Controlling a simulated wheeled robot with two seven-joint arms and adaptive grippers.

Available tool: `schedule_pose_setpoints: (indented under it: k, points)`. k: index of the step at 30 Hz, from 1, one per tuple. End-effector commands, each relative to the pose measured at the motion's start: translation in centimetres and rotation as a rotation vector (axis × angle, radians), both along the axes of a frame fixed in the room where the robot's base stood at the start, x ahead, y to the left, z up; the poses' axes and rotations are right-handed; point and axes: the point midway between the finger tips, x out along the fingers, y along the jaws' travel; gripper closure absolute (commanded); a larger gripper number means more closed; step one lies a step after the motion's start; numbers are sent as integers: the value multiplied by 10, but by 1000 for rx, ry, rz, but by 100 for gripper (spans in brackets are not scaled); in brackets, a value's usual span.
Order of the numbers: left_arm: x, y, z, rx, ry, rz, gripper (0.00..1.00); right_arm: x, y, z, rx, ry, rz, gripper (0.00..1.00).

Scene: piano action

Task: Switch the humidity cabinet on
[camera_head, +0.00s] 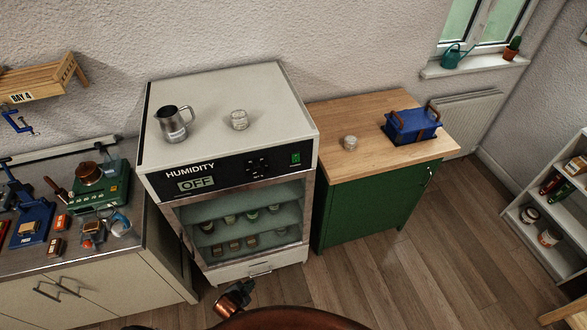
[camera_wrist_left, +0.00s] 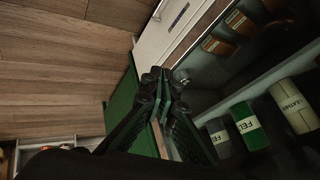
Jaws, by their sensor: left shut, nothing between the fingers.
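The humidity cabinet (camera_head: 158,140) stands against the wall, a pale box with a dark front panel marked HUMIDITY. Its display (camera_head: 196,184) reads OFF. A green switch (camera_head: 295,158) sits at the right end of the panel, beside a cluster of round dark buttons (camera_head: 257,167). My left gripper (camera_head: 246,286) is low in front of the cabinet, below the panel and apart from the switch. In the left wrist view my left gripper (camera_wrist_left: 160,78) has its fingertips together with nothing between them. My right gripper is not in view.
A metal jug (camera_head: 173,124) and a clear jar (camera_head: 239,120) stand on the cabinet. Behind its glass are shelves of small containers; a drawer (camera_head: 259,269) is below. A green cupboard (camera_head: 365,205) stands right, a tool-covered worktop (camera_head: 20,262) left.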

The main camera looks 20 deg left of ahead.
Motion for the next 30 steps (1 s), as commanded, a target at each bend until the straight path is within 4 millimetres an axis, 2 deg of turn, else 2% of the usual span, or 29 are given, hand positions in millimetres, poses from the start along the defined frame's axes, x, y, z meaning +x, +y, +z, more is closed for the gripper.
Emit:
schedule_pose_setpoints:
  k: [1,2,3,5,6,8,9,12,15,18,21,30]
  points:
    - [42,-9,47,43,-91,-74,100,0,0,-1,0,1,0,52]
    - [64,-15,76,73,-144,-118,100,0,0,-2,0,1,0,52]
    - [90,-24,116,114,-214,-174,100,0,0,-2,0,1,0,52]
    - [121,-39,178,180,-318,-253,100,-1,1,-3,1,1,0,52]
    - [137,-48,221,226,-386,-300,100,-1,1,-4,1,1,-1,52]
    - [154,-63,283,293,-485,-363,100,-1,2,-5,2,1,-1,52]
    - [161,-72,322,337,-547,-398,100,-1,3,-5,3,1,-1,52]
    - [166,-91,407,435,-679,-464,100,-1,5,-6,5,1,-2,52]
    - [160,-104,468,507,-777,-504,100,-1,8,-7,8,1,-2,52]
    - [154,-110,505,553,-834,-523,100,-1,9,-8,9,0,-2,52]
    - [151,-114,521,574,-860,-530,100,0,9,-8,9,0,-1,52]
    - [150,-114,524,577,-864,-532,100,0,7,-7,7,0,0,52]
